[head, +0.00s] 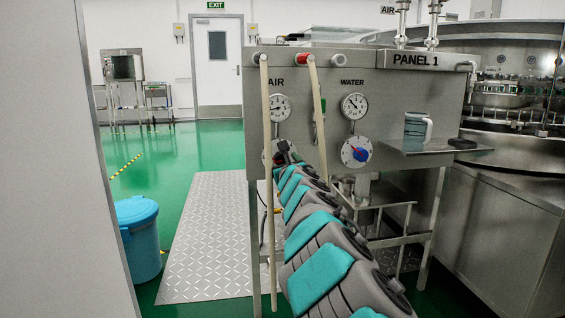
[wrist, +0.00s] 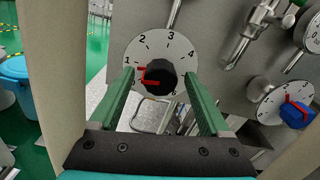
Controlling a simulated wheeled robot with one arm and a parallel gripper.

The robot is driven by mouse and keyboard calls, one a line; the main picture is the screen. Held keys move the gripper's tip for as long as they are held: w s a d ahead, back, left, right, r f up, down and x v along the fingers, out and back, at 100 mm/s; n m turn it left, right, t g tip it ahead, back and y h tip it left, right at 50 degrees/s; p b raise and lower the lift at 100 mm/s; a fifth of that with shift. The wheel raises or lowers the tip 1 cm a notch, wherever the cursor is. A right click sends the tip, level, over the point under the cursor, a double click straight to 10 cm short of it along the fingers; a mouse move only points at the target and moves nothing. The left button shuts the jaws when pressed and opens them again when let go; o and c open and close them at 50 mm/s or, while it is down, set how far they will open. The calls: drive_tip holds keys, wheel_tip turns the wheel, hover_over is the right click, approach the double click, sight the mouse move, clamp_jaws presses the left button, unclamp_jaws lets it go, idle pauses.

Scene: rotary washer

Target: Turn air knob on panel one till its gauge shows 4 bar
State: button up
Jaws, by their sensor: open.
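Panel one (head: 415,62) is a steel panel with AIR and WATER columns. The air gauge (head: 280,107) is a round white dial at left; its reading is too small to tell. Below it the air knob is mostly hidden by my arm in the head view. In the wrist view the black air knob (wrist: 160,82) sits on a white numbered scale (wrist: 152,48), with a red pointer at the low end, near 0 to 1. My gripper (wrist: 159,77) is open, its green fingers on either side of the knob. I cannot tell whether they touch it.
The water gauge (head: 354,106) and blue-and-red water knob (head: 356,152) are to the right. Two pale hoses hang down the panel front, one (head: 265,120) close beside my gripper. A jug (head: 416,127) stands on the side shelf (head: 445,149). A blue bin (head: 139,240) is at left.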

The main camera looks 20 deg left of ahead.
drive_tip(key=shift+w, duration=0.15)
drive_tip(key=shift+c, duration=0.4)
clamp_jaws()
